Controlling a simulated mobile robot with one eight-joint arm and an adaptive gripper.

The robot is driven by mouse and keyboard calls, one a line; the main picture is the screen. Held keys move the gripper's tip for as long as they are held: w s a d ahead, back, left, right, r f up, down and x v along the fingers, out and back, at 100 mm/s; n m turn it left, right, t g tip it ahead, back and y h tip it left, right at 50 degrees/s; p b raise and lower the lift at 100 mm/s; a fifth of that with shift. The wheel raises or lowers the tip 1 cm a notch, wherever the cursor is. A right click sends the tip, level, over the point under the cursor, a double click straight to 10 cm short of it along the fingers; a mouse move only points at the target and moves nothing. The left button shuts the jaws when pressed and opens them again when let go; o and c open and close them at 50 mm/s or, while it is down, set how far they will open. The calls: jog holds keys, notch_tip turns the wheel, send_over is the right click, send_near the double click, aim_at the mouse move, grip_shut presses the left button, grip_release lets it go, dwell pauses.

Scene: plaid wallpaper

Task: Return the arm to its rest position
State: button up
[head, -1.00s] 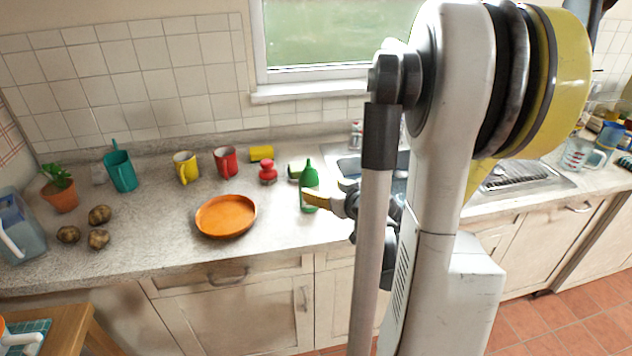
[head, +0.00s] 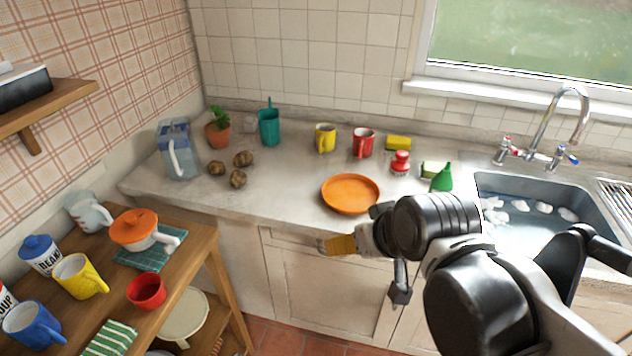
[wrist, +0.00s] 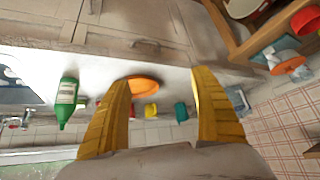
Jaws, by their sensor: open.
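My gripper (head: 340,245) shows its yellow fingers in the head view, in front of the counter's front edge and below the orange plate (head: 350,194). In the wrist view my gripper (wrist: 160,77) has its two yellow fingers spread wide apart with nothing held between them. My dark wrist and arm links fill the lower right of the head view. The green bottle (head: 442,178) stands on the counter by the sink, apart from the fingers; the arm hides its lower part. It also shows in the wrist view (wrist: 66,100), left of the fingers.
The counter (head: 285,190) holds potatoes, mugs, a plant and a blue pitcher (head: 178,150). At left a wooden table (head: 205,248) bears mugs and an orange-lidded pot (head: 137,230). A wall shelf (head: 50,105) juts out upper left. The sink (head: 540,215) is at right.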

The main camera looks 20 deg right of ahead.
jog(key=shift+s+a+r, duration=0.1)
jog(key=shift+s+a, duration=0.2)
jog(key=shift+s, duration=0.3)
jog(key=shift+s+a+r, duration=0.1)
jog(key=shift+s+a, duration=0.2)
jog(key=shift+s, duration=0.25)
dwell(0.3)
